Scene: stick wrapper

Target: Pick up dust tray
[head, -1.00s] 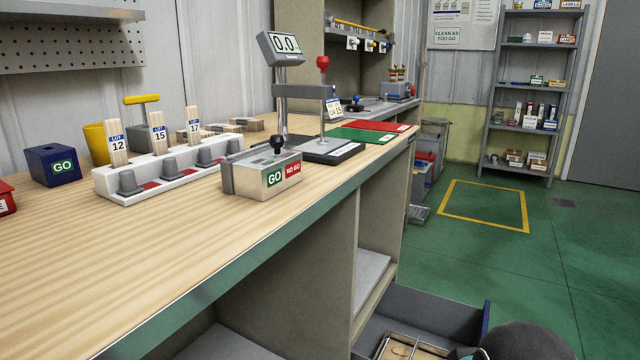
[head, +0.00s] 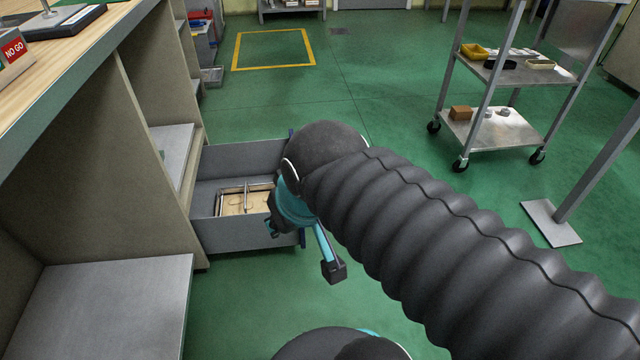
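No thing in the head view is clearly marked as the dust tray. A shallow light-brown tray (head: 232,202) with a thin divider and metal rims lies inside the open grey drawer (head: 222,236). Its right end is hidden behind my arm. My gripper (head: 273,215) shows only as a dark shape below the teal wrist, at the right end of the drawer, close to the tray. My wrist hides its fingers, so I cannot see whether it holds or touches anything.
The wooden workbench (head: 75,62) with its open shelves (head: 110,300) stands on the left. A wheeled metal cart (head: 497,128) stands at the right, and a post with a square foot (head: 550,223) is nearer. Green floor (head: 400,130) is free between them.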

